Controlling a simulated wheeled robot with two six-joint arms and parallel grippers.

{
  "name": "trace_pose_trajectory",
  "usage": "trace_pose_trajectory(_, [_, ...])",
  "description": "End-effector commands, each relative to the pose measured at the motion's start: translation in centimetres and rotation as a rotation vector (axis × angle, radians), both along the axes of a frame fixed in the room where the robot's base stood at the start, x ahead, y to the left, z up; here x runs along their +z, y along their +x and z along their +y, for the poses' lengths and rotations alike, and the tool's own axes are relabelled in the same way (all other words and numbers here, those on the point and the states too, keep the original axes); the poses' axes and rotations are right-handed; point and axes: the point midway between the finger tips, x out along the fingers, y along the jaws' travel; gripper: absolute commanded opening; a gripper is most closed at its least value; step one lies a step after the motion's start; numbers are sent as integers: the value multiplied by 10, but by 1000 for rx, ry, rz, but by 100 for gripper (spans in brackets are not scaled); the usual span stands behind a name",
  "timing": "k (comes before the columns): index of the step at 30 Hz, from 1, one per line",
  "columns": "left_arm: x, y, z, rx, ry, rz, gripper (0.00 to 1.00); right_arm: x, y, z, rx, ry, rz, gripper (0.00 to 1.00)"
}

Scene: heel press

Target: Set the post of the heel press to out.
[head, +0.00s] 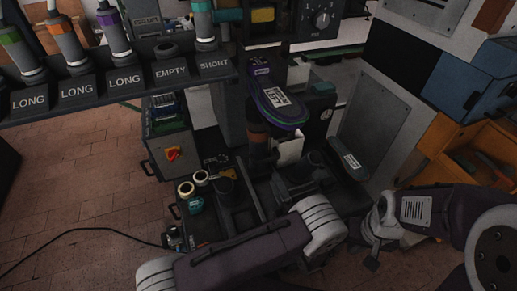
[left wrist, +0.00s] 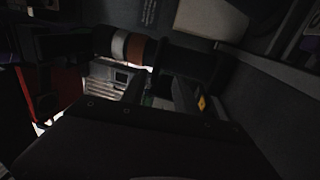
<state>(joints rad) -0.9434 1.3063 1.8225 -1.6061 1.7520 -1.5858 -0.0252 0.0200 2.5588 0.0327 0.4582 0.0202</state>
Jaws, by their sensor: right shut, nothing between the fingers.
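The heel press stands at centre in the head view. Its upright post (head: 257,132), dark with a copper band, carries a purple-edged shoe form (head: 276,103) with a white label. In the left wrist view the post (left wrist: 126,46) lies sideways, with white and orange bands beside a dark part. My left gripper (left wrist: 158,86) has its fingers apart, tips close to that dark part; I cannot tell whether they touch it. In the head view its fingers are hard to make out among dark parts. My right gripper (head: 373,262) is shut and empty at lower right, away from the post.
A rack (head: 110,80) labelled LONG, EMPTY and SHORT holds coloured pieces at upper left. A box with a red switch (head: 173,154) and small jars (head: 190,194) stand left of the post. Another labelled form (head: 348,158) lies right. Orange bins (head: 470,150) fill the right side.

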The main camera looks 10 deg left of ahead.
Motion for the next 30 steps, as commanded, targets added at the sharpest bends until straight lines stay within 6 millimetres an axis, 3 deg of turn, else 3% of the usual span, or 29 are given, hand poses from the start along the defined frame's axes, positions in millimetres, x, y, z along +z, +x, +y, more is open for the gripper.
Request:
trace_pose_trajectory(8, [-1, 1, 0, -3, 1, 2, 36, 0, -1, 0, 0, 0, 1, 0])
trace_pose_trajectory(21, [13, 64, 44, 2, -1, 1, 36, 5, 0, 0, 0, 0, 1, 0])
trace_pose_trajectory(30, [14, 74, 49, -3, 0, 1, 36, 5, 0, 0, 0, 0, 1, 0])
